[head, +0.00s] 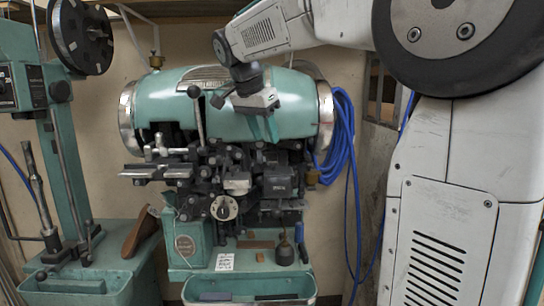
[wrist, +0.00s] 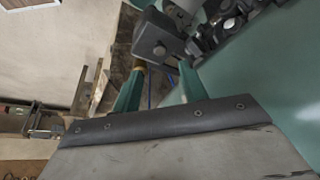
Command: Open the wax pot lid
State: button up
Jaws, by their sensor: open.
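The stitcher (head: 215,105) is a teal machine with a drum-shaped top and chrome end rims. My gripper (head: 263,134) is in front of the right half of this drum. In the wrist view my gripper (wrist: 161,72) shows two teal fingers spread apart with nothing held between them. A dark block (wrist: 153,42) with a brass-coloured part under it appears beyond the fingertips.
Blue hose coils (head: 343,135) hang at the machine's right. Dark levers and mechanism (head: 225,180) project below the drum. A teal tray (head: 250,287) is at the front, with a dark oil can (head: 284,251) behind it. A second teal machine (head: 70,170) stands left.

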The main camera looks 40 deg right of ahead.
aim_at(274, 162)
jog(key=x, duration=0.7)
jog(key=shift+f, duration=0.25)
